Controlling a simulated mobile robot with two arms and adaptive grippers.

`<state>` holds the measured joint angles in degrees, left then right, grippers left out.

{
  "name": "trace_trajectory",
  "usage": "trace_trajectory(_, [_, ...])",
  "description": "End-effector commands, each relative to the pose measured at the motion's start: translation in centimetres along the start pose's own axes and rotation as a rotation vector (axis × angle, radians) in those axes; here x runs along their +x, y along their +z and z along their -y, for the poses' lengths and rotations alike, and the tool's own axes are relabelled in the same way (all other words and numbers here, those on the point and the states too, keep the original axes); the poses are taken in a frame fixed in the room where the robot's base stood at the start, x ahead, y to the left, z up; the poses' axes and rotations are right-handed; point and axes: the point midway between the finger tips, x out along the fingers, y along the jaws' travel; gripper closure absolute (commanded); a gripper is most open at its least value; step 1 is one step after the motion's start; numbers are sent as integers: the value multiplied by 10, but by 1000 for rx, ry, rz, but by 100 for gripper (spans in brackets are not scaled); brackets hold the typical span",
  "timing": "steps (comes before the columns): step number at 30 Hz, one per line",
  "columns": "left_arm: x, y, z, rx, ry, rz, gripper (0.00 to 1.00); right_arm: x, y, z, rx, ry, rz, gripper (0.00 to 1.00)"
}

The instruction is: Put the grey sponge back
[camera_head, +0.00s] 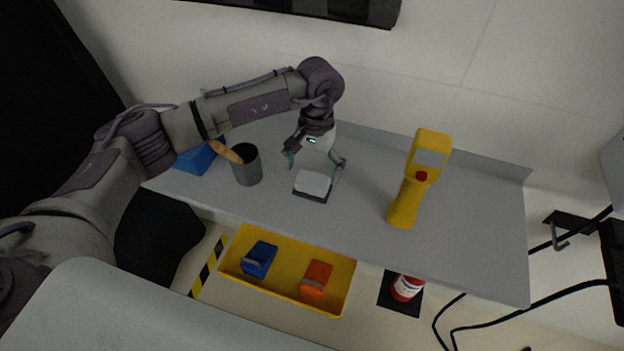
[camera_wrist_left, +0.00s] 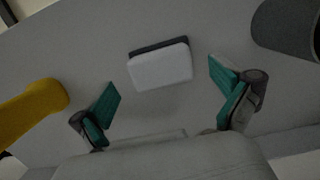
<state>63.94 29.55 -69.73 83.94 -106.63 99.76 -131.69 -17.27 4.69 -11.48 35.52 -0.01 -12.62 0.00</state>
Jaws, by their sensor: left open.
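The grey sponge (camera_head: 313,182) lies on a small dark base on the grey shelf (camera_head: 460,224). It also shows in the left wrist view (camera_wrist_left: 161,67) as a pale block with a dark edge behind it. My left gripper (camera_head: 314,164) is open above and just behind the sponge. In the left wrist view its two green-padded fingers (camera_wrist_left: 165,92) are spread wide, with the sponge between and beyond them, not touching. My right gripper is not in view.
A dark grey cup (camera_head: 247,168) with a wooden handle (camera_head: 225,152) and a blue object (camera_head: 197,158) stand left. A yellow handheld device (camera_head: 408,195) stands right. Below are a yellow tray (camera_head: 289,261) with blue (camera_head: 259,259) and orange (camera_head: 316,278) items, and a red-white bottle (camera_head: 407,287).

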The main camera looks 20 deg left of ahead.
Motion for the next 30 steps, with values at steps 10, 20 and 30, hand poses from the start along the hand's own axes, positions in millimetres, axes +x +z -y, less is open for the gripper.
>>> trace_trajectory(10, [-69,-1,0,-1,0,-4,0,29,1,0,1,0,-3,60])
trace_trajectory(20, [-90,0,0,-2,0,0,0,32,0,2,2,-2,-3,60])
trace_trajectory(30, [-90,0,0,-1,0,0,0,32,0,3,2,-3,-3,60])
